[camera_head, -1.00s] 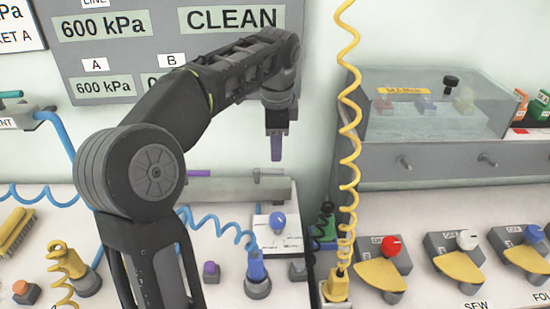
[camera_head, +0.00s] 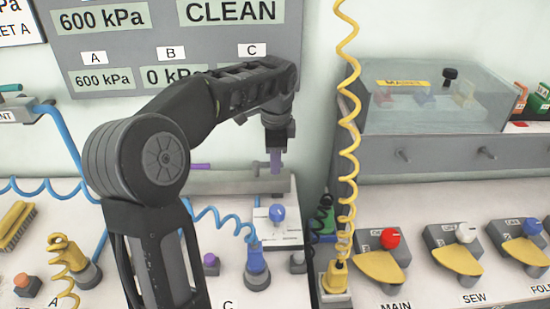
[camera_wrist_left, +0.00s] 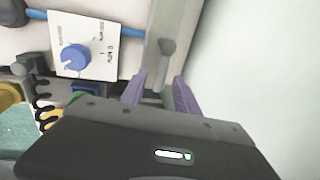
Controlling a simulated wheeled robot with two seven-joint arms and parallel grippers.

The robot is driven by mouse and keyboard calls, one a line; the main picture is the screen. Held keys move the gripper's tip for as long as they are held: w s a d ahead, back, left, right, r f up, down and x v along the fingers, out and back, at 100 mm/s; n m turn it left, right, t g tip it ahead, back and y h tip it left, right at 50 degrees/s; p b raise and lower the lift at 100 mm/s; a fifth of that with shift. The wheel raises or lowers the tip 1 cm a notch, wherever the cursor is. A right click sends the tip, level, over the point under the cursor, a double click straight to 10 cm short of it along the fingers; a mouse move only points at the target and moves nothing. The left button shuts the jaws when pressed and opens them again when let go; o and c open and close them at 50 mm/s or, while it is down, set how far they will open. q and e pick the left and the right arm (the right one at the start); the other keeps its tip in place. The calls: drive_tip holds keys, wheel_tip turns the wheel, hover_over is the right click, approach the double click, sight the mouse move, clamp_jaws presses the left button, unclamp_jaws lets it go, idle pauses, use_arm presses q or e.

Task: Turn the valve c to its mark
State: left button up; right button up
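The likely valve c is a blue knob (camera_head: 277,213) on a white dial plate (camera_head: 290,238), near the blue hose connector by the C label. The knob (camera_wrist_left: 75,58) and its plate (camera_wrist_left: 113,22) also show at the upper left of the left wrist view; the knob has a light notch. My left gripper (camera_head: 275,168) hangs above and behind the knob, fingers down, apart from it. A grey peg (camera_wrist_left: 168,47) shows just beyond the fingertips. My right gripper is out of view.
A grey rail (camera_head: 230,183) runs behind the plate. A blue hose connector (camera_head: 257,268) and a purple button (camera_head: 211,263) stand in front. A yellow coiled hose (camera_head: 347,150) hangs to the right. A glass-covered box (camera_head: 430,110) stands at the right.

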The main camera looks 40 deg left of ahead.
use_arm(q)
drive_tip(key=shift+f, duration=0.15)
drive_tip(key=shift+c, duration=0.4)
clamp_jaws()
idle(1.0)
